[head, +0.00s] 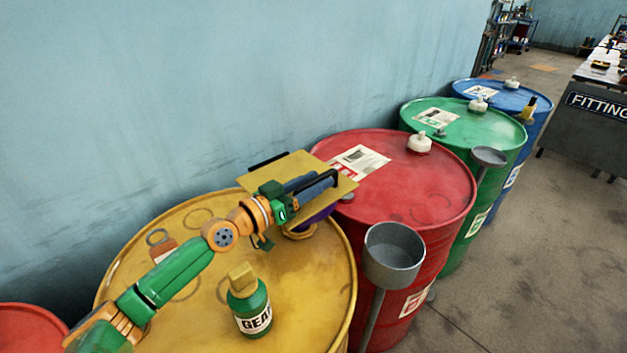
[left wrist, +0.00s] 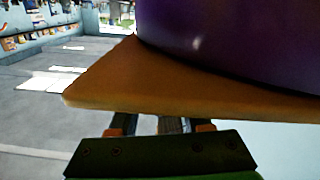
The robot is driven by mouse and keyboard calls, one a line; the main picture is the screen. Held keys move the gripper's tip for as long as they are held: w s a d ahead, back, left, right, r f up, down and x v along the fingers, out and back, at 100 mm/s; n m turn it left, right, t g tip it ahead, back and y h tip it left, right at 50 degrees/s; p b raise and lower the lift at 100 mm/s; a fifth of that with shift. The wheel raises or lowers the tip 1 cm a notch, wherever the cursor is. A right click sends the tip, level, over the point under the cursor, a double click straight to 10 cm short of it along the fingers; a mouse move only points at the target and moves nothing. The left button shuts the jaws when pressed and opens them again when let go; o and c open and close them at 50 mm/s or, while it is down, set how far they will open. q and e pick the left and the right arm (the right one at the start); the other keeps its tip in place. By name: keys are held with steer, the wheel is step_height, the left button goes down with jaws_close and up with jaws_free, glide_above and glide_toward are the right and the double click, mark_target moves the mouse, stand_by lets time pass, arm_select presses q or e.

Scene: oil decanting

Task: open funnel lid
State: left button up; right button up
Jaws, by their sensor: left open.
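A square yellow plate, the funnel lid (head: 262,181), lies over a mostly hidden purple funnel (head: 318,219) above the yellow drum. The lid has a dark handle (head: 268,161) at its far left edge. In the left wrist view the lid (left wrist: 150,85) and the purple funnel (left wrist: 235,40) fill the space close beyond the fingers. My right gripper is not in view.
The yellow drum (head: 205,325) carries a green gear oil bottle (head: 246,302) in front of my left arm. Red (head: 425,185), green (head: 465,124) and blue (head: 510,97) drums stand in a row beyond. A grey cup-shaped holder (head: 394,260) stands before the red drum. Floor at right is clear.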

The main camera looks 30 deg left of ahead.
arm_select(q)
jaws_close()
stand_by(1.3)
